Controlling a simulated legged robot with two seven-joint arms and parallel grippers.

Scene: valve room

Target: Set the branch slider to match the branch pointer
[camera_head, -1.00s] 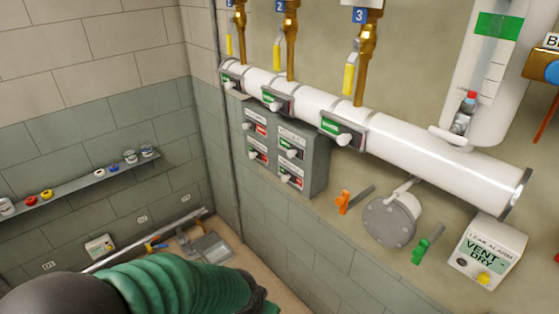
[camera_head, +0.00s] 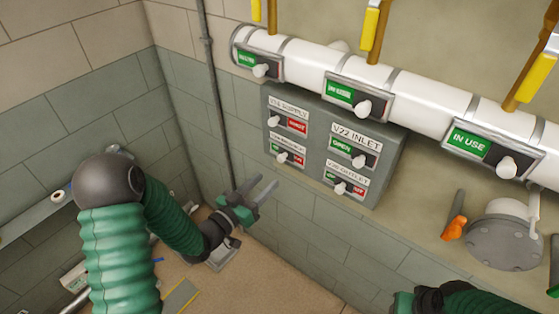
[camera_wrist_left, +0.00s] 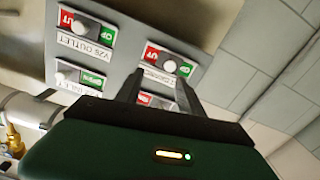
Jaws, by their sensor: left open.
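A grey box (camera_head: 392,172) on the wall carries four slider plates with white knobs. Upper left is a supply plate (camera_head: 288,122), its knob left and red showing right. Upper right is the V22 INLET plate (camera_head: 348,150), green showing left and knob right. The lower-left slider (camera_head: 288,155), with a label too small to read, and the lower-right OUTLET slider (camera_head: 345,184) both show green left, red right. The outlet plate also shows in the left wrist view (camera_wrist_left: 85,28). My left gripper (camera_head: 262,187) is open and empty, below and left of the box. I cannot identify the branch pointer.
A white pipe (camera_head: 300,60) above the box carries several green-marked sliders, one reading IN USE (camera_head: 468,141). An orange-handled lever (camera_head: 454,227) and a round flange (camera_head: 505,240) are at right. My right arm (camera_head: 470,298) shows at the bottom. Floor below the box looks clear.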

